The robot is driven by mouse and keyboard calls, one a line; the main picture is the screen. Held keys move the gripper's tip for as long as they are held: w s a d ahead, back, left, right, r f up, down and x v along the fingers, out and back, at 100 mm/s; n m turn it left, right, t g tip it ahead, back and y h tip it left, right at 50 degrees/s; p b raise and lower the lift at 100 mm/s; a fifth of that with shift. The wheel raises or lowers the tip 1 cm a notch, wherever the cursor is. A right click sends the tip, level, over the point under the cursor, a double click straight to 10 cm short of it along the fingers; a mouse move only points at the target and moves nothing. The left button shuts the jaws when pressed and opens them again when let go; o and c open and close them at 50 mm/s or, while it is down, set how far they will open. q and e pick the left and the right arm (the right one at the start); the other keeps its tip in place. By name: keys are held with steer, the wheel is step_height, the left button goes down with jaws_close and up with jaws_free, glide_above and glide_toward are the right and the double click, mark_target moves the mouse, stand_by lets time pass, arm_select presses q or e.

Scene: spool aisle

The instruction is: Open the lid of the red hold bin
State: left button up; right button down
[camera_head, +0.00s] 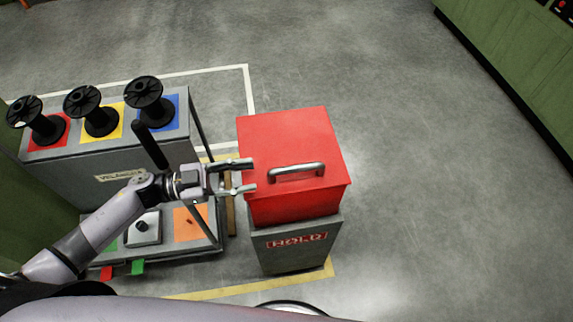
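The hold bin (289,252) is a grey box with a red "HOLD" label on its front. Its red lid (290,140) is down on top and looks closed. A silver bar handle (296,170) lies across the lid near its front edge. My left gripper (250,175) comes in from the left at the lid's left edge. Its two fingers are apart with nothing between them, pointing toward the handle but short of it. Whether the fingertips touch the lid, I cannot tell. My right gripper is not in view.
A grey stand (180,155) left of the bin holds three black spools on red, yellow and blue squares. Its lower shelf (180,252) has an orange square and a small grey block with a black knob. Open grey floor (430,200) lies to the right.

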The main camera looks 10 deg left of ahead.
mark_target(274, 172)
arm_select(q)
steer(key=p+x, duration=0.1)
steer(key=x, duration=0.9)
jaws_close()
stand_by(0.6)
